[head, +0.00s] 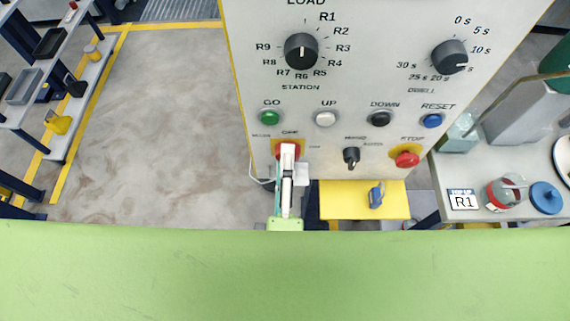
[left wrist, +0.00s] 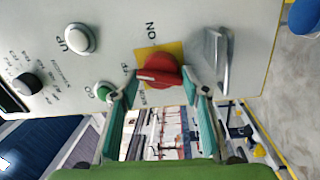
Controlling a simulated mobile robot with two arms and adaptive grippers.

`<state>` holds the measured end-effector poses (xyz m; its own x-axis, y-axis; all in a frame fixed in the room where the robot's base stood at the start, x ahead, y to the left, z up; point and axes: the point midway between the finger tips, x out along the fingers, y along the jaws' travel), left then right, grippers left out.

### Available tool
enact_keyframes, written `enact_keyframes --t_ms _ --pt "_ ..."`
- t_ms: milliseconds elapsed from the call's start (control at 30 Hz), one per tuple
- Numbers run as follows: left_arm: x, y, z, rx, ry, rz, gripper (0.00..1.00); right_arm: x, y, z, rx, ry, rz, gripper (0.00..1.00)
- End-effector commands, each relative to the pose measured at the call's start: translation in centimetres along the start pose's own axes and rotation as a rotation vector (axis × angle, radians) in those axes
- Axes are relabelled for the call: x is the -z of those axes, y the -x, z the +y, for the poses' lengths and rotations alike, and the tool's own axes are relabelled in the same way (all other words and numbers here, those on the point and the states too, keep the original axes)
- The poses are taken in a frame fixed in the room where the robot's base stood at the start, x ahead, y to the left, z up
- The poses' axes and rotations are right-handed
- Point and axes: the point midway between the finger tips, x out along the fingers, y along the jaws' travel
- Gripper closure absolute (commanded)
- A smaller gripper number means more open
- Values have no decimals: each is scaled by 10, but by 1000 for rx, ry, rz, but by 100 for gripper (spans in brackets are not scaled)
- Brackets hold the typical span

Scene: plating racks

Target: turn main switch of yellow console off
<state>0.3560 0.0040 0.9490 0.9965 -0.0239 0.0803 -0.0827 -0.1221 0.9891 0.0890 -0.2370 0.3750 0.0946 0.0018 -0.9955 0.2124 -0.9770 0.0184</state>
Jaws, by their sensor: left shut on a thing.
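The console (head: 370,100) has a pale panel with yellow edging and fills the upper middle of the head view. Its red main switch (head: 287,144) sits on a yellow plate at the panel's lower left. It shows large in the left wrist view (left wrist: 158,69), with an ON label beside it. I cannot tell for sure which label its handle points to. My left gripper (head: 287,156) is at the switch, its fingers (left wrist: 155,92) on either side of the red handle and shut on it. The fingers partly hide the switch in the head view. My right gripper is not in view.
Close by on the panel are a green GO button (head: 269,118), a white UP button (head: 325,118), a small black mode selector (head: 351,155) and a red stop button (head: 406,156). A metal bracket (left wrist: 215,62) stands out beside the switch. Open floor (head: 160,120) lies left.

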Motion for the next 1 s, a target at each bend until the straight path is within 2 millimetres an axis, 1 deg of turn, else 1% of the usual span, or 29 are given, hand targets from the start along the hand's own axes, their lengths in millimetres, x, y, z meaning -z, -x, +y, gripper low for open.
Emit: enact_keyframes --t_ms 33,200,433,667,1000 --pt "0 0 -5 4 39 2 80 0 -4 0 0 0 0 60" --pt "-1 0 -5 3 161 11 80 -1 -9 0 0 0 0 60" --pt "-2 1 -5 2 274 20 80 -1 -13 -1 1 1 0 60" --pt "-2 1 -5 2 325 23 80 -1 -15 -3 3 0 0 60" --pt "-2 1 -5 3 335 23 80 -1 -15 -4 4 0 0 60"
